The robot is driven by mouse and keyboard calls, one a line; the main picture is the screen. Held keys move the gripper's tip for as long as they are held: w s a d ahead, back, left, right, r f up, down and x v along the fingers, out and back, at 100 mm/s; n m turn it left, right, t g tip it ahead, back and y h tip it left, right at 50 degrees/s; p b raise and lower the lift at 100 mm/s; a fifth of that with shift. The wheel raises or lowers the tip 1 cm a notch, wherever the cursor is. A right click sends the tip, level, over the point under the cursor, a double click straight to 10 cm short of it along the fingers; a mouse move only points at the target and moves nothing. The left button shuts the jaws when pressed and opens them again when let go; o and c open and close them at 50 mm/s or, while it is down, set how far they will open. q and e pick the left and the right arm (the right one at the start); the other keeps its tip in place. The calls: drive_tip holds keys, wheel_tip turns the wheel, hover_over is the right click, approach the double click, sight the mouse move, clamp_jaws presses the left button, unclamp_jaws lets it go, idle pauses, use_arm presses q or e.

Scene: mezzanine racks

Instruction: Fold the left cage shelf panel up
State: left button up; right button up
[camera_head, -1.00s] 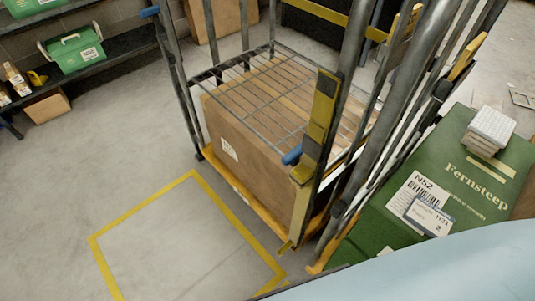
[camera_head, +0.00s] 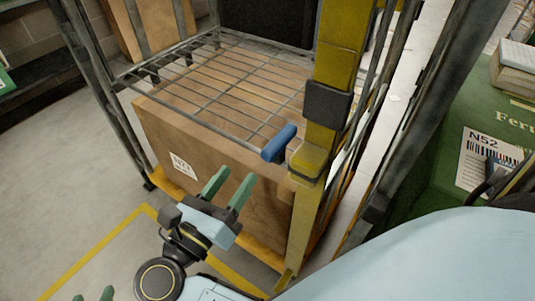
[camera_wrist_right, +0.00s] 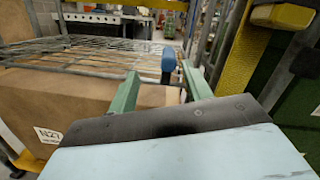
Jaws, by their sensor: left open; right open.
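The cage shelf panel (camera_head: 200,117) is a grey wire grid lying flat, folded down above a large cardboard box (camera_head: 225,170). A blue grip (camera_head: 279,143) sits at the panel's near right corner, beside the yellow post. My right gripper (camera_head: 232,178) is open and empty, in front of the box, below and left of the blue grip, not touching it. In the right wrist view the blue grip (camera_wrist_right: 168,60) shows ahead between the green fingertips, with the panel (camera_wrist_right: 85,50) to the left. My left gripper (camera_head: 93,294) shows only its parted fingertips at the bottom left.
A yellow post (camera_head: 338,60) with a black band stands right of the panel. A green Fernsteep box (camera_head: 440,150) is further right. Grey cage posts (camera_head: 100,85) rise at the left. The floor (camera_head: 70,170) left of the cage is clear.

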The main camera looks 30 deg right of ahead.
sight(277, 145)
drive_tip(key=w+d, duration=0.1)
drive_tip(key=d, duration=0.2)
drive_tip(key=w+d+m+g+b, duration=0.1)
drive_tip(key=d, duration=0.3)
drive_tip(key=w+d+f+m+g+b, duration=0.1)
drive_tip(key=d, duration=0.3)
drive_tip(key=shift+w+d+y, duration=0.25)
drive_tip(key=shift+w+y, duration=0.05)
use_arm(q)
drive_tip(key=w+d+r+t+h, duration=0.2)
drive_tip(key=r+t, duration=0.3)
drive_tip(key=r, duration=0.4)
drive_tip(key=shift+w+d+r+t+b, duration=0.2)
drive_tip(key=shift+w+r+t+b, duration=0.15)
drive_tip(key=shift+w, duration=0.3)
use_arm(e)
drive_tip(key=shift+w+d, duration=0.25)
drive_tip(key=shift+d, duration=0.35)
clamp_jaws()
